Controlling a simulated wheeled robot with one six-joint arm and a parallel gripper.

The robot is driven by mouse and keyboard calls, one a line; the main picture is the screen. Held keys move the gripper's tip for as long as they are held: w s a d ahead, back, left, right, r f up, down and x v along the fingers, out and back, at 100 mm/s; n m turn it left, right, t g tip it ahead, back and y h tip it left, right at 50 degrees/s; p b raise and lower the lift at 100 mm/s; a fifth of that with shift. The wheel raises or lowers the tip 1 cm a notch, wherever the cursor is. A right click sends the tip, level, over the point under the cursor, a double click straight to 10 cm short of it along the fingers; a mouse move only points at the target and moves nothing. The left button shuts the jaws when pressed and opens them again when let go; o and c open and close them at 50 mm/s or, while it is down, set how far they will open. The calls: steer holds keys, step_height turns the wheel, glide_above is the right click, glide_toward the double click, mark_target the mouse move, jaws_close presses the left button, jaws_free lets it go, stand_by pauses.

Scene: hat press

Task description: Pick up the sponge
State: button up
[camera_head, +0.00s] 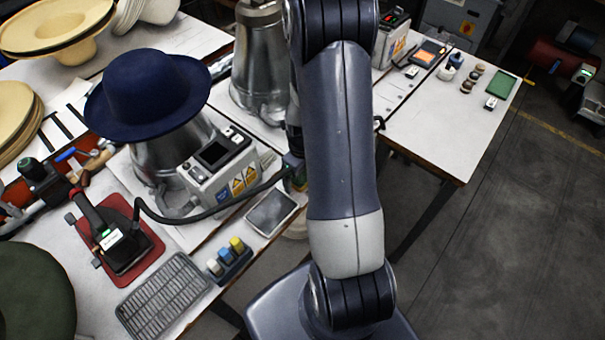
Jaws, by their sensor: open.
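I cannot make out a sponge for certain. A flat green rectangular pad (502,85) lies near the far right corner of the right-hand table; it is too small to tell whether it is a sponge. My arm rises through the middle of the view and covers part of the tables. My gripper's fingers do not show; they are out of sight behind the arm or outside the picture.
A navy felt hat (150,90) sits on a metal press form at left. A hand iron (118,240) rests on a red pad, its hose running right. A wire rack (163,296) and small coloured bottles (237,247) stand in front. The right table (440,130) has clear room.

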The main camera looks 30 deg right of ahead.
steer(key=c, duration=1)
steer(key=shift+r, duration=0.1)
step_height(320, 180, up, 10)
steer(key=shift+f+b, duration=0.1)
steer(key=shift+b, duration=0.25)
